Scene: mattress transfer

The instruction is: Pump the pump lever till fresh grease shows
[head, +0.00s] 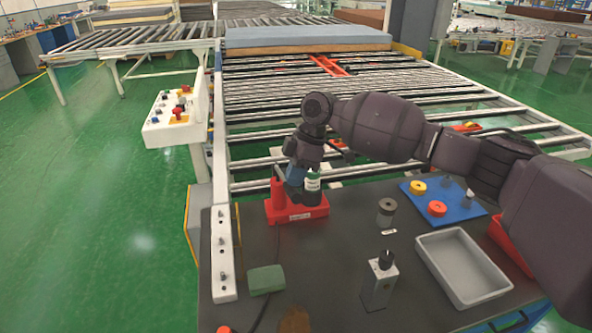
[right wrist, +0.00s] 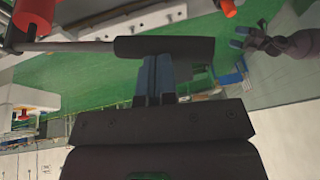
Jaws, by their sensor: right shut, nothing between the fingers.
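In the head view a red pump base (head: 297,212) stands at the back left of the dark bench, with a red upright part (head: 278,190) on it. My right gripper (head: 294,184) is directly over this unit and hides much of it. In the right wrist view the pump lever is a thin rod ending in a dark thick grip (right wrist: 190,49). My right gripper's fingers (right wrist: 156,72) are shut with nothing between them, their tips against or very close to the grip. Part of what looks like my left gripper (right wrist: 240,38) shows at the upper right, too small to judge. I see no grease.
A roller conveyor (head: 300,110) lies behind. A control panel (head: 172,125) stands left.

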